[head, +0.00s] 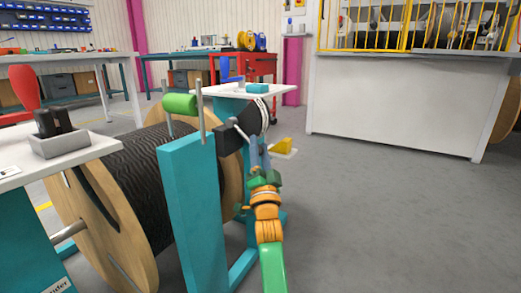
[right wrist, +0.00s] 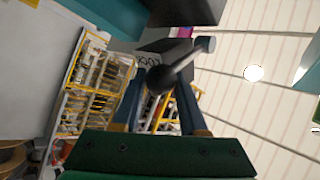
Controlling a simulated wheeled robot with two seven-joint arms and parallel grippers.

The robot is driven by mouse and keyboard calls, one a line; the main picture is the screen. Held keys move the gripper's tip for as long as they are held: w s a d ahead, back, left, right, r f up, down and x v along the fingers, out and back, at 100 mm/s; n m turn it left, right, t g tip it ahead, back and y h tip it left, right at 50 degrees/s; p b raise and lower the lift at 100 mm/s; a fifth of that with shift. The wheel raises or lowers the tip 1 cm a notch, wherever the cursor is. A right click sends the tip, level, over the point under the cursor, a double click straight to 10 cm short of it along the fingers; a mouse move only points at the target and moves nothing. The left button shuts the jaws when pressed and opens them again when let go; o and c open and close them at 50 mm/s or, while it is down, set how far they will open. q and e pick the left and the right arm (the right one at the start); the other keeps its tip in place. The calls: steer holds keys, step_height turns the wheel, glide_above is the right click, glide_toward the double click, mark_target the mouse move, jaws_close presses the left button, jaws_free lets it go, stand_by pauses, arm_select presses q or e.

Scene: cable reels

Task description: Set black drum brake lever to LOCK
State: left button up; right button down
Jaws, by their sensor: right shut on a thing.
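The black drum (head: 150,165) is a reel of black cable between wooden flanges, beside a teal stand (head: 190,200). A black brake box (head: 229,140) sits on the stand's right side. The brake lever (head: 240,130) is a thin grey rod there; in the right wrist view it is a dark rod (right wrist: 184,62) with a ball end towards me. My right gripper (head: 257,153) is shut on the lever's end, its two blue-grey fingers either side of the ball. A white label with partly hidden lettering, apparently LOCK, shows behind the lever. My left gripper is not in view.
A green roller (head: 180,104) and an upright rod stand atop the teal stand. A small white table (head: 270,91) with a teal block is just behind. A yellow wedge (head: 283,146) lies on the floor. Open grey floor (head: 390,210) is to the right, before a white counter (head: 390,105).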

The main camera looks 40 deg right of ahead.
steer(key=shift+w+a+f, duration=0.15)
steer(key=shift+f, duration=0.05)
stand_by(0.3)
steer(key=c, duration=0.7)
jaws_free()
steer(key=shift+o, duration=1.2)
steer(key=shift+w+a, duration=0.1)
steer(key=shift+w, duration=0.05)
steer(key=shift+w+a+f, duration=0.1)
